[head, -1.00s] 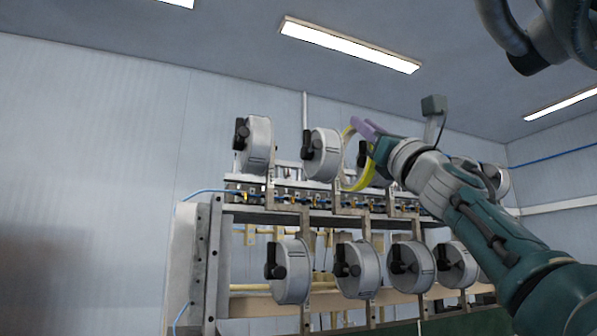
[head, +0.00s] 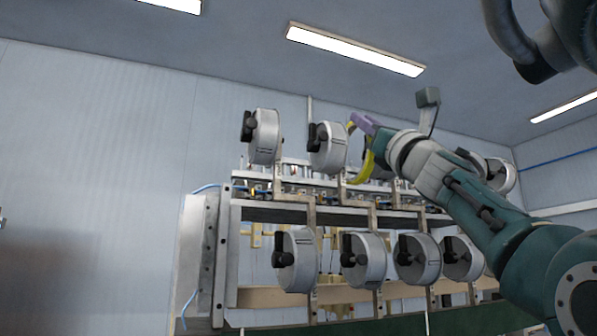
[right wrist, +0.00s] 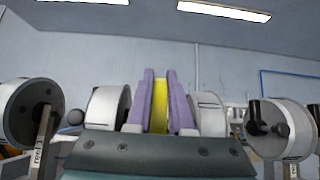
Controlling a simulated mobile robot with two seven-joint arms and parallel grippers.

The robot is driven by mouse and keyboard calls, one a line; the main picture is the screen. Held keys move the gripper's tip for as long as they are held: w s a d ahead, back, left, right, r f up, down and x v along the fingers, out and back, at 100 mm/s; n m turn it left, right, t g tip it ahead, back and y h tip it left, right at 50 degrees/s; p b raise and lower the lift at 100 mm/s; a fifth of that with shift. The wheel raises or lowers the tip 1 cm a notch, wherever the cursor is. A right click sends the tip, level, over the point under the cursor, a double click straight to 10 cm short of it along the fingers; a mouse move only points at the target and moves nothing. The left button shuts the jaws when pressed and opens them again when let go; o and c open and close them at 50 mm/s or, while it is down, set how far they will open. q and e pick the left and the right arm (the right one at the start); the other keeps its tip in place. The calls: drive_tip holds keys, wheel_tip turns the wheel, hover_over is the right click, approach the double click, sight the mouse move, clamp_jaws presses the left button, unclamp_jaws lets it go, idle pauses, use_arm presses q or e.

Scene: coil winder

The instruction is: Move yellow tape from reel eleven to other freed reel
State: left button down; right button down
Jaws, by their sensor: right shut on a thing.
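The yellow tape (head: 364,168) is a curved ring held up in the purple fingers of my right gripper (head: 362,125), at the upper row of reels. In the right wrist view the tape (right wrist: 159,106) stands upright between the two purple fingers (right wrist: 160,100). A grey upper reel (head: 329,149) with a black handle is just left of the gripper, and another upper reel (head: 264,137) is further left. Both look free of yellow tape. I cannot tell which reel is eleven. My left gripper is out of view.
Several grey reels, one of them here (head: 364,260), form a lower row on the machine frame (head: 262,214). In the right wrist view, reels stand at the left (right wrist: 20,112) and right (right wrist: 292,128). Free air lies above the upper row.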

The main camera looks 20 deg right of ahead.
drive_tip(key=shift+d, duration=0.25)
drive_tip(key=shift+w+d+h+b, duration=0.1)
drive_tip(key=shift+d+h+b, duration=0.2)
drive_tip(key=shift+d+b, duration=0.55)
drive_tip(key=shift+w+d, duration=0.1)
drive_tip(key=shift+d, duration=1.3)
drive_tip(key=c, duration=1.1)
unclamp_jaws()
